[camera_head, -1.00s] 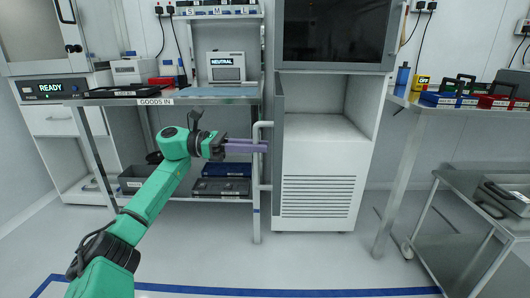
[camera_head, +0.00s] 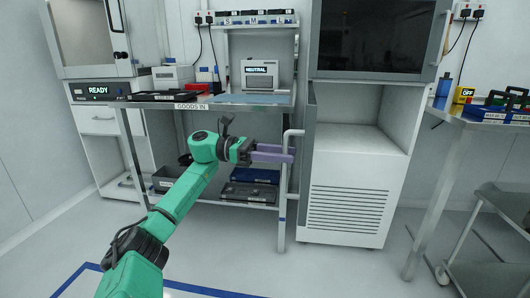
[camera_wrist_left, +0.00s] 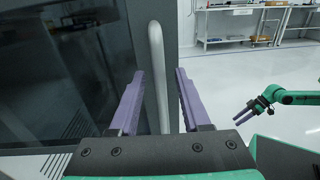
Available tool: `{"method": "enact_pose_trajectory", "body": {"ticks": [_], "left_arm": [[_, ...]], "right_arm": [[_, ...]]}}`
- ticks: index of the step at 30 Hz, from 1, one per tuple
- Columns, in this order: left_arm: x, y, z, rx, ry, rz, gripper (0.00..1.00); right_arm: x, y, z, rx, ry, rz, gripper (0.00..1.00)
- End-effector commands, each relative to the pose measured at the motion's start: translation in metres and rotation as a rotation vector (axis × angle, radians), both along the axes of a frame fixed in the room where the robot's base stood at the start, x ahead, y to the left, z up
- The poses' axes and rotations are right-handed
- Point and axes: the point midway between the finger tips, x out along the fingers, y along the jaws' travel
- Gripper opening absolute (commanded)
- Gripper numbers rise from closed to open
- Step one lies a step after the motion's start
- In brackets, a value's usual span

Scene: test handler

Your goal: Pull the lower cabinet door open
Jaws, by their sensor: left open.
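The lower cabinet door (camera_head: 307,150) stands swung out, seen nearly edge-on in the head view. The open compartment (camera_head: 350,122) shows to its right, above a slatted grille. The door's pale vertical bar handle (camera_head: 287,175) is on its left side. My left gripper (camera_head: 292,154) is at the handle, fingers apart. In the left wrist view the handle (camera_wrist_left: 157,70) passes between the open purple fingers of the left gripper (camera_wrist_left: 158,92); whether either finger touches it I cannot tell. My right gripper (camera_wrist_left: 248,111) shows small at the right of the wrist view, clear of the cabinet.
The goods-in bench (camera_head: 225,101) stands left of the door, with a lower shelf holding trays (camera_head: 248,193) behind my left arm. A dark-windowed upper unit (camera_head: 370,40) is above the compartment. A metal table (camera_head: 450,113) stands at the right. Floor in front is clear.

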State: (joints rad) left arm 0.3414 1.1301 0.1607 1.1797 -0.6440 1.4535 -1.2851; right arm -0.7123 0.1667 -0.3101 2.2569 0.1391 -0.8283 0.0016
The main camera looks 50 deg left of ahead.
Motion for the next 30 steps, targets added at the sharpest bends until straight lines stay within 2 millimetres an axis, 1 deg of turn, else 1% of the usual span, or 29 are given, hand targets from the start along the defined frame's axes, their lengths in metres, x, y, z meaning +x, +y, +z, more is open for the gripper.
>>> {"method": "enact_pose_trajectory", "body": {"ticks": [4, 8, 10, 12, 13, 15, 19, 22, 30], "left_arm": [[-0.014, 0.024, 0.0, 0.0, 0.002, 0.004, 0.47], [-0.034, 0.056, 0.002, -0.001, 0.003, 0.006, 0.47], [-0.045, 0.073, 0.002, 0.0, 0.002, 0.006, 0.47], [-0.056, 0.092, 0.005, -0.001, 0.002, 0.007, 0.47], [-0.061, 0.098, 0.005, -0.001, 0.001, 0.007, 0.47], [-0.065, 0.105, 0.005, 0.0, 0.001, 0.002, 0.47], [-0.072, 0.114, 0.003, 0.0, 0.0, 0.001, 0.47], [-0.074, 0.117, 0.001, 0.001, -0.001, 0.0, 0.47], [-0.074, 0.117, 0.0, 0.001, 0.001, 0.0, 0.47]], "right_arm": [[0.001, 0.0, 0.0, 0.002, -0.004, 0.0, 0.5], [-0.002, -0.002, 0.002, -0.01, 0.013, 0.002, 0.5], [-0.002, -0.009, 0.007, -0.035, 0.04, 0.0, 0.5], [-0.006, -0.02, 0.016, -0.072, 0.091, -0.002, 0.5], [-0.008, -0.024, 0.018, -0.086, 0.112, -0.003, 0.5], [-0.014, -0.036, 0.026, -0.125, 0.171, -0.008, 0.5], [-0.023, -0.05, 0.033, -0.17, 0.242, -0.015, 0.5], [-0.026, -0.054, 0.035, -0.181, 0.262, -0.017, 0.5], [-0.026, -0.055, 0.034, -0.183, 0.264, -0.017, 0.5]]}}
